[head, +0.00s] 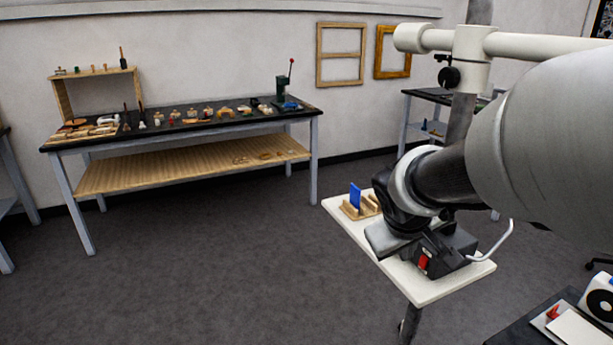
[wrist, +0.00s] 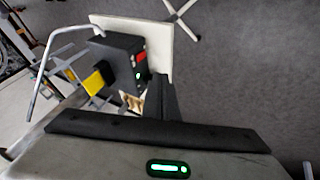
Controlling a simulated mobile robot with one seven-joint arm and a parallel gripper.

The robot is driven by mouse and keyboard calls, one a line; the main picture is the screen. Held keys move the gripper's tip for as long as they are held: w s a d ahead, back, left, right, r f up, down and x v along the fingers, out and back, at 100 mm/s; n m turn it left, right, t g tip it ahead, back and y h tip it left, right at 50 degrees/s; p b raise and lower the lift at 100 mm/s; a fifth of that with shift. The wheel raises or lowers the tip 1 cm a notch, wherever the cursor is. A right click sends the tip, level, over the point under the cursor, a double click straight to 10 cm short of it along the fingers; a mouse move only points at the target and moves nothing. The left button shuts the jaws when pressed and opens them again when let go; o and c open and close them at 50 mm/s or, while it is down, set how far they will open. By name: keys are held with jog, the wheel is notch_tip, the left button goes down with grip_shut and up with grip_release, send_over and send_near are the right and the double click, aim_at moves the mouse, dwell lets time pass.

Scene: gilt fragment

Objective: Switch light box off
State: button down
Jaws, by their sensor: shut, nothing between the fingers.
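A dark box (head: 450,250), which looks like the light box, stands on a small white table (head: 350,222). Its red switch (head: 423,262) faces the front, and a thin white curved arm rises beside it. In the wrist view the box (wrist: 112,58) shows the red part (wrist: 140,57) and a small lit green spot (wrist: 138,75) below it. My gripper (wrist: 158,80) is shut and empty, its dark fingers just beside the box's switch face. I cannot tell whether they touch it. In the head view my wrist hides part of the box.
A wooden rack (head: 368,208) with a blue plate (head: 355,196) stands on the same table, close to my gripper. A long workbench (head: 180,133) with many small tools is along the wall. Open grey floor (head: 220,250) lies left of the small table.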

aim_at(423, 262)
jog(key=b+x, duration=0.1)
jog(key=x, duration=0.2)
jog(key=d+x, duration=0.1)
jog(key=x, duration=0.3)
jog(key=d+r+b+x, duration=0.1)
jog(key=x, duration=0.3)
jog(key=shift+w+d+f+b, duration=0.15)
jog(key=shift+w+f+b, duration=0.05)
jog(key=shift+w+b, duration=0.1)
jog(key=shift+w+d+f, duration=0.15)
jog(key=shift+w+d, duration=0.05)
jog(key=shift+d, duration=0.3)
